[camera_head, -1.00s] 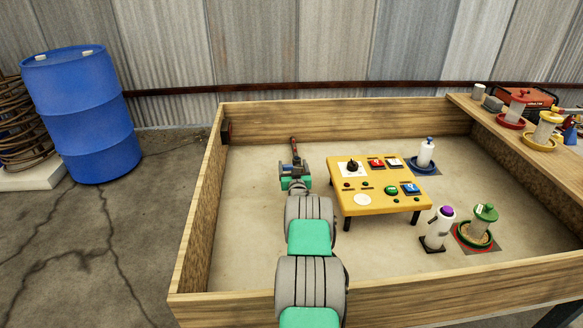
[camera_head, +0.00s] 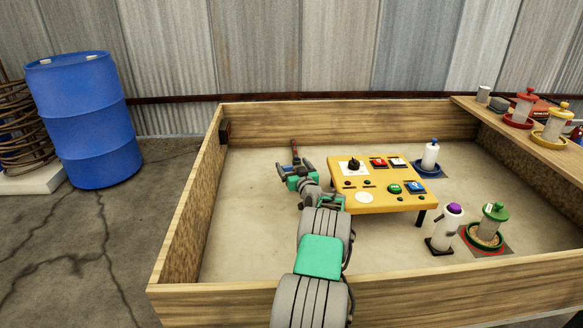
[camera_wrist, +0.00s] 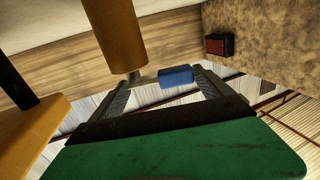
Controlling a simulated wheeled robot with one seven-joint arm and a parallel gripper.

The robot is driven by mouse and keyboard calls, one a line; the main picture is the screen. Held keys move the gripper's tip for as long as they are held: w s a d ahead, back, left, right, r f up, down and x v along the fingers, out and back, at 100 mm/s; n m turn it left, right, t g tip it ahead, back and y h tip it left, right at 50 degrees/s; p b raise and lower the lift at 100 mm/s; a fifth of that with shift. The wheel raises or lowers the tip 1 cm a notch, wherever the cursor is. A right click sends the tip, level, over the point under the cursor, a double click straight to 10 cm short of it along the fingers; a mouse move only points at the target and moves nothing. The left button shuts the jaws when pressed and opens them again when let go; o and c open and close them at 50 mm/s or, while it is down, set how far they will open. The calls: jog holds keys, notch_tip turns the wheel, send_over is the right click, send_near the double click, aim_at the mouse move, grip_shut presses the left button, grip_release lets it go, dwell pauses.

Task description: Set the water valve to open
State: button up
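A brown, pipe-like post (camera_head: 295,148) stands by the left part of the wooden bed, just beyond my gripper (camera_head: 297,166). In the wrist view it is an orange-brown cylinder (camera_wrist: 115,35) with a small grey stem. A blue block (camera_wrist: 176,76), which looks like the valve's handle, sits beside the stem. My gripper also shows in the wrist view (camera_wrist: 165,82); its two fingers are spread, with the blue block between their tips. Space shows between the fingers and the block, so it does not look clamped. The valve's setting cannot be read.
A yellow table (camera_head: 383,200) with buttons and a black knob (camera_head: 352,165) stands close right of my gripper. A dark box (camera_head: 224,130) is on the bed's left wall. Feeders stand at right. A blue barrel (camera_head: 85,120) is outside the bed.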

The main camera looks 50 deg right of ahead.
jog(key=shift+o, duration=0.9)
jog(key=p+v, duration=0.1)
jog(key=v, duration=0.6)
jog(key=shift+s+a, duration=0.3)
